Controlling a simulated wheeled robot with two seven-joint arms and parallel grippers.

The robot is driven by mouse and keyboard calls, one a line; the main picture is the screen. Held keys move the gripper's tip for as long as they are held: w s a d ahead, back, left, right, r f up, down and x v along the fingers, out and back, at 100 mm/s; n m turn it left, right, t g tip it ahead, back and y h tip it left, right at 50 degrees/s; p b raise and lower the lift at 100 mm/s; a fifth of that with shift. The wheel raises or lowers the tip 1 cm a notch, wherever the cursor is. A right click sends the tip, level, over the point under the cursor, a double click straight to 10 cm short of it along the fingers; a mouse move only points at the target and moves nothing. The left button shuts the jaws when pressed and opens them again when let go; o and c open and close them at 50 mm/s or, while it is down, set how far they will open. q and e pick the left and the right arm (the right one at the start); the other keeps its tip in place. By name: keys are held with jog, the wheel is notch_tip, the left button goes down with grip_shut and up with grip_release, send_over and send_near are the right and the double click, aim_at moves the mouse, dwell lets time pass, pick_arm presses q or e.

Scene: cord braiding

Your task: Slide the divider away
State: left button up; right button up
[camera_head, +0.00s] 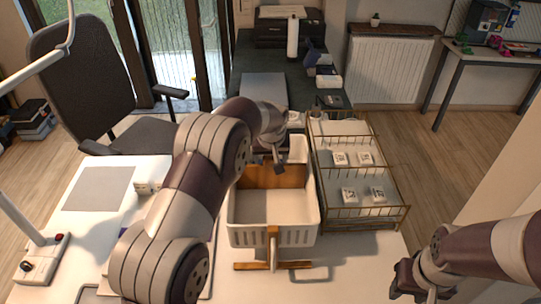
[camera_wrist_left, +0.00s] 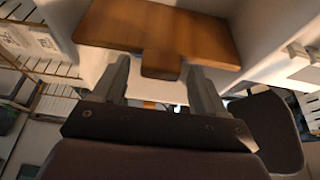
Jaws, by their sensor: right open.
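The brown wooden divider (camera_head: 272,176) stands across the white basket (camera_head: 272,236) in the head view, towards its far part. In the left wrist view the divider (camera_wrist_left: 155,28) fills the top, with its small tab (camera_wrist_left: 161,66) pointing toward my gripper. My left gripper (camera_head: 277,158) is at the divider's upper edge, and my arm hides part of the basket. In the left wrist view its two fingers (camera_wrist_left: 158,80) are apart, one on each side of the tab, with a small gap showing on both sides. My right gripper (camera_head: 410,282) is open and empty at the lower right.
A wire rack (camera_head: 360,170) with several white labelled blocks stands right of the basket. A white lamp base (camera_head: 42,258) and a grey mat (camera_head: 100,188) lie on the left.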

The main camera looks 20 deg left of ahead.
pick_arm(q)
jog(key=b+v, duration=0.1)
jog(key=v, duration=1.1)
jog(key=shift+s+r+b, duration=0.15)
jog(key=shift+r+b, duration=0.15)
jog(key=shift+b, duration=0.1)
jog(key=shift+d, duration=0.1)
jog(key=s+f+m+g, duration=0.1)
jog(key=s+f, duration=0.3)
jog(key=s, duration=0.5)
jog(key=s+a+f+m+g, duration=0.1)
jog(key=s+f, duration=0.3)
jog(key=s, duration=0.5)
jog(key=s+a+f+m+g+h, duration=0.1)
jog(key=s+f, duration=0.3)
jog(key=s, duration=0.5)
jog(key=shift+a+f, duration=0.1)
jog(key=shift+f, duration=0.05)
jog(key=shift+c, duration=0.3)
